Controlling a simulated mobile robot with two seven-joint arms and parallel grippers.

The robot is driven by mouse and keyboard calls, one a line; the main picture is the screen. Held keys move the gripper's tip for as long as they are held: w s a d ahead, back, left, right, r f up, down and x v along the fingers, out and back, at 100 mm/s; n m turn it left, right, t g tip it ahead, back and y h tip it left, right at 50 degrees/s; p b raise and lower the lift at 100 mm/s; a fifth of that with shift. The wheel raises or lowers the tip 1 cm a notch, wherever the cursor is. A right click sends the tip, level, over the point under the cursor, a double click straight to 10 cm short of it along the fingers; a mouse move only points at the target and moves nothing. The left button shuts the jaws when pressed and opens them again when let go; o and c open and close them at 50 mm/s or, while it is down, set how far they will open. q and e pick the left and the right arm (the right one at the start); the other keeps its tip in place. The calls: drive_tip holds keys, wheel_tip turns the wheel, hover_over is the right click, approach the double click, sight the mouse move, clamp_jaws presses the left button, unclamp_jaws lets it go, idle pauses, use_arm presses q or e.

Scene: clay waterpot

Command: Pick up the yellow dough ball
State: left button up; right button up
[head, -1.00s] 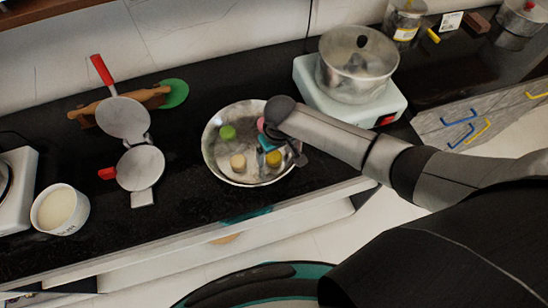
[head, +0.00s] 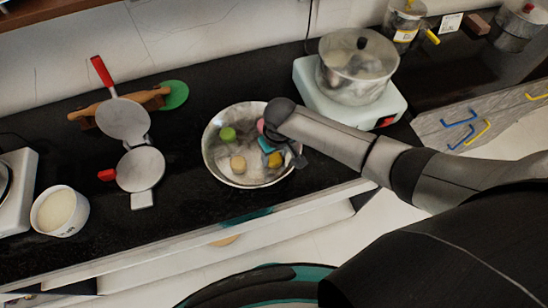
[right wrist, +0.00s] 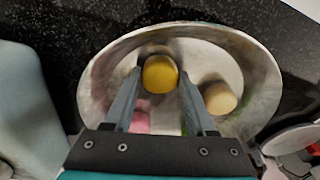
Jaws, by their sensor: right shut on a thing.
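The yellow dough ball (head: 275,161) is at the right front of the round metal bowl (head: 212,165). In the right wrist view the ball (right wrist: 160,73) sits between the two fingertips of my right gripper (right wrist: 160,76), which is shut on it. In the head view my right gripper (head: 269,152) reaches down into the bowl from the right and partly covers the ball. The ball is still low in the bowl; whether it touches the bottom cannot be told. My left gripper is not in view.
The bowl also holds a green ball (head: 228,134), a beige ball (head: 238,164) and a pink ball (right wrist: 139,122). A pot (head: 357,65) on a white stove stands behind right. A hinged press (head: 141,169) and a white tub (head: 59,211) stand left.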

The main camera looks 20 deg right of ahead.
sight(274, 161)
drive_tip(key=shift+c, duration=0.6)
drive_tip(key=shift+r, duration=0.5)
wheel_tip(274, 161, up, 19)
drive_tip(key=p, duration=0.4)
